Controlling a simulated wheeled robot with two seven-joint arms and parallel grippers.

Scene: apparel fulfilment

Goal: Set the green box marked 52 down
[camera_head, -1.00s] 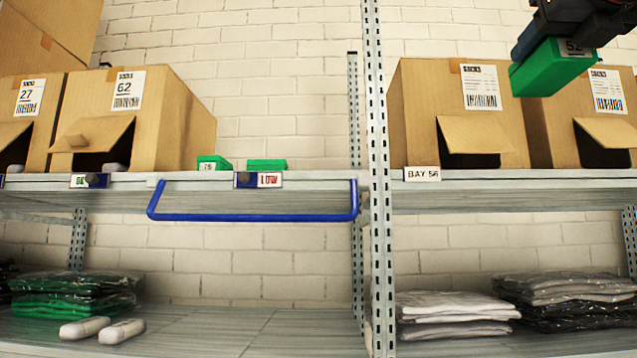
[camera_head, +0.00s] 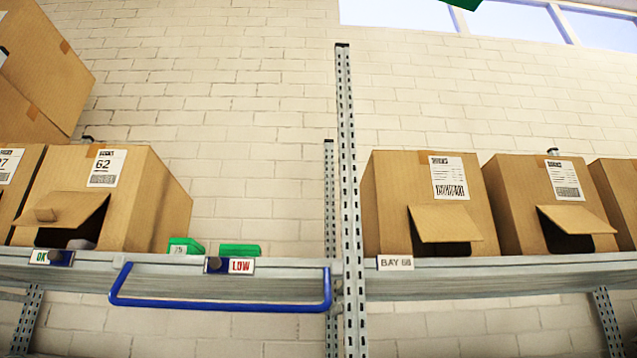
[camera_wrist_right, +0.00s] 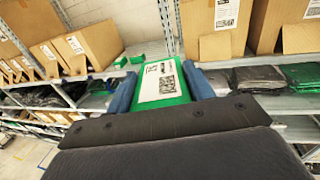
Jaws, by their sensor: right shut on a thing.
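The green box (camera_wrist_right: 163,88) is between the two blue fingers of my right gripper (camera_wrist_right: 161,84) in the right wrist view. The gripper is shut on it, and its white label faces the camera; its number is too small to read. In the head view only a green sliver (camera_head: 474,3) shows at the top edge, and the gripper is out of that view. The box is held in the air in front of the shelving. My left gripper is in neither view.
Two green boxes stand on the upper shelf (camera_head: 290,268), one marked 75 (camera_head: 185,246) and one plain-looking (camera_head: 240,250). Bare shelf lies right of them, up to the metal post (camera_head: 348,190). Cardboard cartons (camera_head: 160,205) stand on both sides. A blue rail (camera_head: 220,304) juts out below the LOW tag (camera_head: 241,266).

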